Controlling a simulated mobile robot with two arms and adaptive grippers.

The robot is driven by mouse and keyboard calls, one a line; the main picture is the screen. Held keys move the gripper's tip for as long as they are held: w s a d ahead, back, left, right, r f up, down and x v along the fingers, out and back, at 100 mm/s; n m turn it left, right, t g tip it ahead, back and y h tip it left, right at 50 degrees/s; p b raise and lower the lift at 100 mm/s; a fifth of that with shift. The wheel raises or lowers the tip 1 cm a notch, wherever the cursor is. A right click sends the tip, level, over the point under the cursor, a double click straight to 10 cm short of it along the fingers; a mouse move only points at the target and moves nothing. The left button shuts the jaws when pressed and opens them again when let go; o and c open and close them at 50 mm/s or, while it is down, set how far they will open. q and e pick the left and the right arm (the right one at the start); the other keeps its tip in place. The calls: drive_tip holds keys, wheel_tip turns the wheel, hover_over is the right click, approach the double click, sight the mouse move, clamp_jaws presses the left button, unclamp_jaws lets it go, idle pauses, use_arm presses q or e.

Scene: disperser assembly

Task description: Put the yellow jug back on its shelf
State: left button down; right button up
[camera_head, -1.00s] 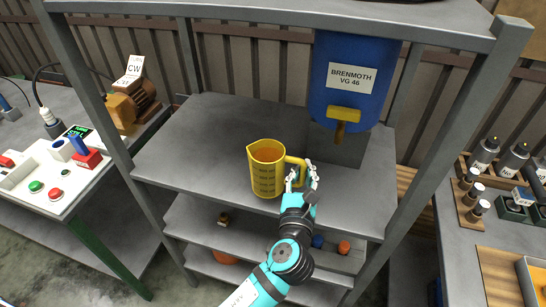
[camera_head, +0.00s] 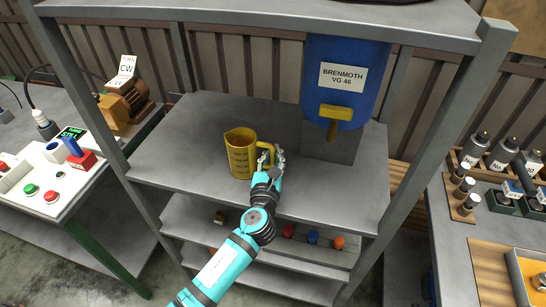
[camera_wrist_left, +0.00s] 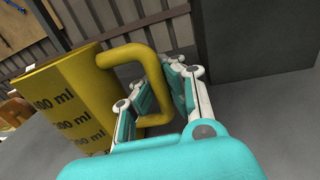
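The yellow jug (camera_head: 240,158), with dark measuring marks, is upright over the middle of the grey rack's upper shelf (camera_head: 175,150). It looks at or close to the shelf surface; I cannot tell whether its base touches. Its handle points right. My left gripper (camera_head: 273,160) is at the handle, with fingers on both sides of it. In the left wrist view the jug (camera_wrist_left: 60,105) fills the left side, and its handle (camera_wrist_left: 154,72) passes between the fingers (camera_wrist_left: 158,95), which look closed on it. My right gripper is not in view.
A blue drum (camera_head: 345,85) labelled BRENMOTH VG 46, with a yellow tap, stands at the shelf's right on a grey block (camera_head: 328,147). Rack posts flank the shelf. Small coloured items (camera_head: 312,237) lie on a lower shelf. The upper shelf's left and back are clear.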

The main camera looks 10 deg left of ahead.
use_arm(q)
drive_tip(key=shift+f, duration=0.3)
drive_tip(key=c, duration=1.5)
unclamp_jaws()
drive_tip(key=shift+s+r, duration=0.1)
drive_tip(key=s, duration=0.3)
drive_tip(key=s+b, duration=0.1)
drive_tip(key=s, duration=0.3)
drive_tip(key=s+d, duration=0.1)
drive_tip(key=s, duration=0.2)
drive_tip(key=shift+s+b, duration=0.3)
drive_tip(key=shift+b, duration=0.05)
drive_tip(key=shift+s, duration=0.65)
